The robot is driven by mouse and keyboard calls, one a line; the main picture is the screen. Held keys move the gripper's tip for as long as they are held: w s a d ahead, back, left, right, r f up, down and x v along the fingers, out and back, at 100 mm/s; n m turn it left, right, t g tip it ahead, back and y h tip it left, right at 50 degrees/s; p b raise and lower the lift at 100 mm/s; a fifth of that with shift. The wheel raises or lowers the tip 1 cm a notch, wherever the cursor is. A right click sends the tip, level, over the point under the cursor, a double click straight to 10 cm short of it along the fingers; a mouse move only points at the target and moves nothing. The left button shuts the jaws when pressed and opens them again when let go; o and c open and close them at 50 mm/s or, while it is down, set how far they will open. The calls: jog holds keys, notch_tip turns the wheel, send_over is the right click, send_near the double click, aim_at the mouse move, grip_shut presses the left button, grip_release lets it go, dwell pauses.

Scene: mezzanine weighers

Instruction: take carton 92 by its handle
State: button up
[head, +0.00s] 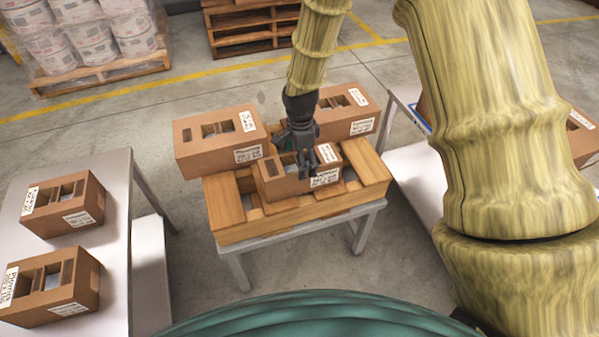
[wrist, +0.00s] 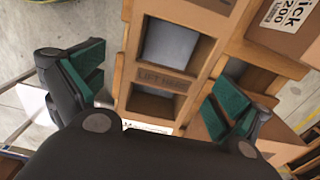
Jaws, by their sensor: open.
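A brown carton (head: 288,187) sits at the front of the wooden crate on the middle table, under my gripper (head: 312,164). No number 92 is readable on any carton, so I cannot tell which one is carton 92. In the wrist view, a cardboard strip marked "LIFT HERE" (wrist: 163,79) crosses this carton's top between two openings. My gripper (wrist: 158,95) is open there, with green-padded fingers on either side of the strip and apart from it. The fingers hide part of the carton in the head view.
Two more cartons, left (head: 221,138) and right (head: 345,122), sit behind it on the wooden crate (head: 290,222). The left table (head: 112,215) holds two cartons. A right table (head: 412,178) is partly hidden by my arm. Pallets stand at the back.

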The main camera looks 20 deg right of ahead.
jog(key=shift+w+f+p, duration=0.2)
jog(key=shift+f+p, duration=0.1)
jog(key=shift+f, duration=2.35)
jog(key=c, duration=1.7)
jog(key=shift+r, duration=0.1)
